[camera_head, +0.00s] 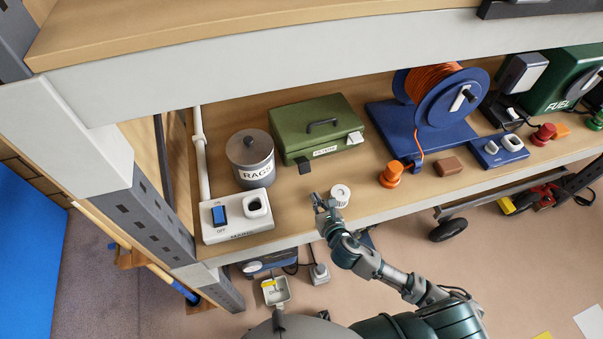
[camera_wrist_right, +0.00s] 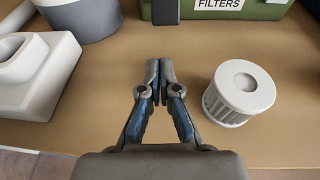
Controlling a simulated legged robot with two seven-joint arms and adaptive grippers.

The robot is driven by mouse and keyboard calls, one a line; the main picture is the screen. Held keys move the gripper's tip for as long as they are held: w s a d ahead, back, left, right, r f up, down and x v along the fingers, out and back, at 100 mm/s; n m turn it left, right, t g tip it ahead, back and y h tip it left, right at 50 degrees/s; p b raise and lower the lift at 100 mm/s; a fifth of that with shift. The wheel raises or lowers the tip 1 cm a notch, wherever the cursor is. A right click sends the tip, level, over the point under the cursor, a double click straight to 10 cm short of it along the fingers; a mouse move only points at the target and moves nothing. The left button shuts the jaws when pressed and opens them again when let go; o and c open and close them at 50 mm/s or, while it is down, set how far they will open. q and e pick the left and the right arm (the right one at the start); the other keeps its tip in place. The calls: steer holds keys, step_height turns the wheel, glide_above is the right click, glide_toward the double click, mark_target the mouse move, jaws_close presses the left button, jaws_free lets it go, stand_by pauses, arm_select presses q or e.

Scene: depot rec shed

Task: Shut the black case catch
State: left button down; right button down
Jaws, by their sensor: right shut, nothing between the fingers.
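A green case labelled FILTERS (camera_head: 318,127) stands with its lid down on the shelf; its lower front shows at the top of the right wrist view (camera_wrist_right: 240,9). A black catch (camera_head: 304,165) is on its front, left of the label; it also shows in the right wrist view (camera_wrist_right: 165,10). I cannot tell whether it is fastened. A pale catch (camera_head: 355,138) is at the front right. My right gripper (camera_head: 321,201) is shut and empty, in front of the case and apart from it; its fingertips (camera_wrist_right: 160,66) point toward the black catch. My left gripper is out of view.
A white ribbed filter (camera_wrist_right: 240,93) stands just right of my right gripper. A grey RAGS tin (camera_head: 251,160) and a white switch box (camera_head: 237,232) stand to the left. A blue cable reel (camera_head: 440,98) stands right.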

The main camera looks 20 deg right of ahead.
mark_target(308, 185)
steer(key=shift+s+d+r, duration=0.1)
steer(key=shift+s+d, duration=0.2)
steer(key=shift+d, duration=0.15)
steer(key=shift+w+d, duration=0.1)
steer(key=shift+w, duration=0.15)
steer(key=x, duration=0.6)
steer(key=a+x, duration=0.1)
steer(key=x, duration=0.2)
steer(key=shift+w+d+f, duration=0.1)
steer(key=shift+w+f, duration=0.2)
steer(key=shift+w, duration=0.05)
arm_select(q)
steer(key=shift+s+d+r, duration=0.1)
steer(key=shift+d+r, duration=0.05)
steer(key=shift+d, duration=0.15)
arm_select(e)
steer(key=shift+d, duration=0.2)
